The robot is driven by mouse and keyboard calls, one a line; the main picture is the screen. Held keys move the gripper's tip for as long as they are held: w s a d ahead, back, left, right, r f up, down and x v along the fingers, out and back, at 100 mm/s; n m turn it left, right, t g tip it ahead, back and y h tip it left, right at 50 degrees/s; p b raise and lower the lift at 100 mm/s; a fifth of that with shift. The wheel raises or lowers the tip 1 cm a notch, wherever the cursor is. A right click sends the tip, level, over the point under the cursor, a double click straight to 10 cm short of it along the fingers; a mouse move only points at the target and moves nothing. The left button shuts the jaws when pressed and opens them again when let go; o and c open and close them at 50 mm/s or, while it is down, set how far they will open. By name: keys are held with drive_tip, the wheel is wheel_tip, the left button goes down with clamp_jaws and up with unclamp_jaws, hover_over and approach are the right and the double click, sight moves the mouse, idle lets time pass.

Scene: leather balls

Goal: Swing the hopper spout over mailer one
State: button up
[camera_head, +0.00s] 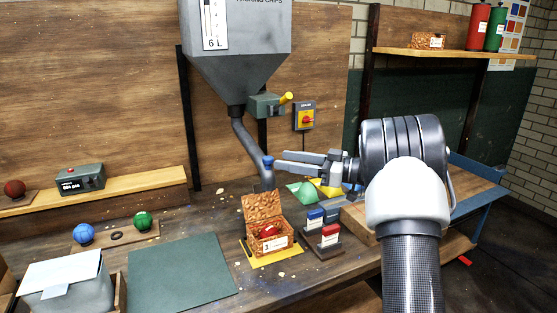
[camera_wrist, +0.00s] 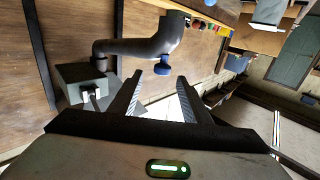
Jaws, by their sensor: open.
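The grey hopper (camera_head: 237,62) hangs at the back, with a bent grey spout (camera_head: 250,140) dropping from its base. A blue knob (camera_head: 268,162) sits on the spout's lower part. Mailer one (camera_head: 267,242), a brown patterned box labelled 1, stands lid-up with a red ball inside. The spout's end appears close above or behind its raised lid; I cannot tell which. My gripper (camera_head: 281,162) is open and empty, its fingertips just right of the knob and apart from it in the wrist view (camera_wrist: 173,76).
A grey valve box (camera_head: 265,105) with a yellow lever is below the hopper. Blue and red labelled blocks (camera_head: 322,228) stand right of the mailer. A dark green mat (camera_head: 180,272) lies clear at left. A grey lidded bin (camera_head: 62,285) is at front left. Chips dot the bench.

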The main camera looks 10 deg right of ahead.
drive_tip(key=v, duration=1.3)
drive_tip(key=shift+d, duration=0.2)
drive_tip(key=shift+s, duration=0.15)
